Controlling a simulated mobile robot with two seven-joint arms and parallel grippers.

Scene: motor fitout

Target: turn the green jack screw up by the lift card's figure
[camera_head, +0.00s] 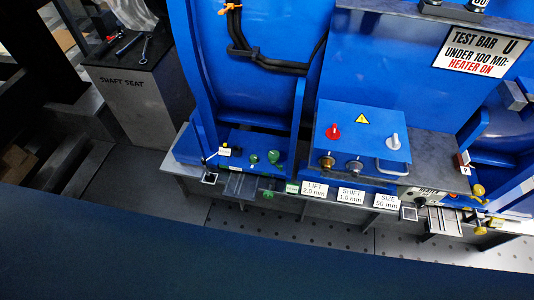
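The lift card (313,189) reads "LIFT 2.0 mm" and hangs on the front edge of the bench in the head view. Two green knobs, one on the left (254,158) and one on the right (273,156), stand on the blue foot of the motor. A smaller green part (268,193) shows below them at the bench edge. I cannot tell for certain which green part is the jack screw. Neither of my grippers shows in this view.
Beside the lift card are a "SHIFT 1.0 mm" card (351,196) and a "SIZE 50 mm" card (387,201). A blue box (362,138) with red and white knobs stands behind them. A "SHAFT SEAT" stand (132,98) is at the left. A dark blue surface (200,265) fills the bottom.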

